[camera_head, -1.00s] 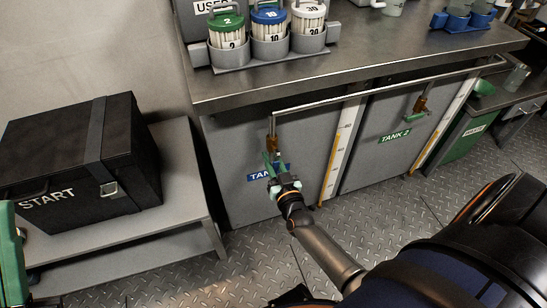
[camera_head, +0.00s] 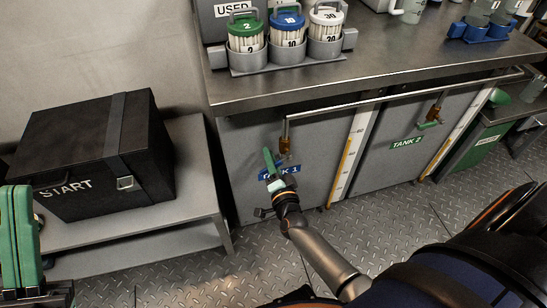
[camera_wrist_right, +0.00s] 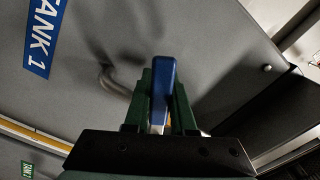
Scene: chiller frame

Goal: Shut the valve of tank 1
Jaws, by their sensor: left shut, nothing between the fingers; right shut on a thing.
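Tank 1 (camera_head: 243,172) is a grey panel under the counter, with a blue TANK 1 label (camera_head: 279,172). Its valve (camera_head: 285,147) is a brass body on a pipe coming down from the rail. My right gripper (camera_head: 268,157) is at the valve, just left of the brass body. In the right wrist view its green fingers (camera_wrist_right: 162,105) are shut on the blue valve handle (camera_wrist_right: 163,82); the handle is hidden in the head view. My left gripper (camera_head: 20,235) is shut and empty at the left edge, far from the valve.
Tank 2 (camera_head: 380,160) stands to the right with its own valve (camera_head: 433,117). The steel counter (camera_head: 370,72) overhangs both, with a rack of lidded containers (camera_head: 283,55) on top. A black START box (camera_head: 90,155) sits on a low grey bench (camera_head: 190,160). The floor before the tanks is clear.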

